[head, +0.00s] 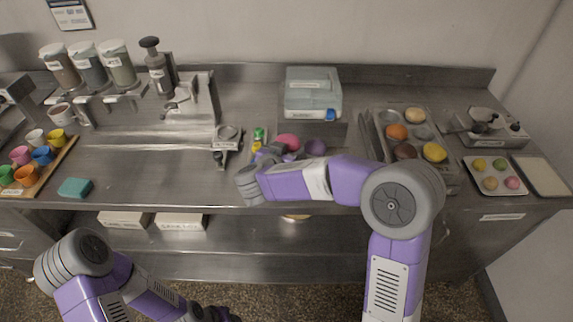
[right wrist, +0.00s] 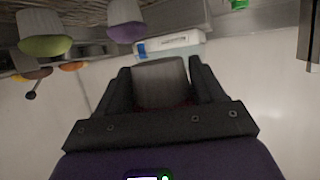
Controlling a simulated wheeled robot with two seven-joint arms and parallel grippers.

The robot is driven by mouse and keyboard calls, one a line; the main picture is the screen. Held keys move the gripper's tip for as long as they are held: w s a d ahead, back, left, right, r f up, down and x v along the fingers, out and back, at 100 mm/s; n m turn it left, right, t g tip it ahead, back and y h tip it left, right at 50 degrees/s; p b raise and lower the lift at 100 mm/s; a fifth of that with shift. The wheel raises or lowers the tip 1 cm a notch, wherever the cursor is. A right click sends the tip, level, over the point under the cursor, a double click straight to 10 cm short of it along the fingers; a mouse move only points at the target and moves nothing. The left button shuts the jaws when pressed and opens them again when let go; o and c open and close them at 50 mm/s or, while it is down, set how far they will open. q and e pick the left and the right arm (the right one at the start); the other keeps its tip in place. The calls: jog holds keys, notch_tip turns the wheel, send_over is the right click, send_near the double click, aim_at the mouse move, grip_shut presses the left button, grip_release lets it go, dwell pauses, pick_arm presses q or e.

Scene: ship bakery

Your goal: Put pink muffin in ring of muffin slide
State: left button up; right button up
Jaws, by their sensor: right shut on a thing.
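The pink muffin (head: 287,141) is at the fingertips of my right gripper (head: 279,149), over the middle of the steel counter. In the right wrist view my right gripper (right wrist: 160,85) is shut on its pale grey cup (right wrist: 161,72); its top is mostly hidden in shadow. A small metal stand with a round ring (head: 228,132), which looks like the muffin slide, stands on the counter left of the gripper. I cannot see clearly inside the ring. My left gripper (head: 215,314) is low at the bottom edge, dark and partly cut off, away from the counter.
A purple muffin (head: 316,147) is right of the gripper; it also shows in the right wrist view (right wrist: 125,32). Small green and yellow items (head: 258,141) stand between ring and gripper. A muffin tin (head: 449,177) lies right.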

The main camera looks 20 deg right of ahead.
notch_tip(320, 180, down, 7)
jog(key=shift+b, duration=0.9)
jog(key=shift+f, duration=0.65)
jog(key=shift+f, duration=0.5)
jog(key=shift+f, duration=0.1)
jog(key=o, duration=0.8)
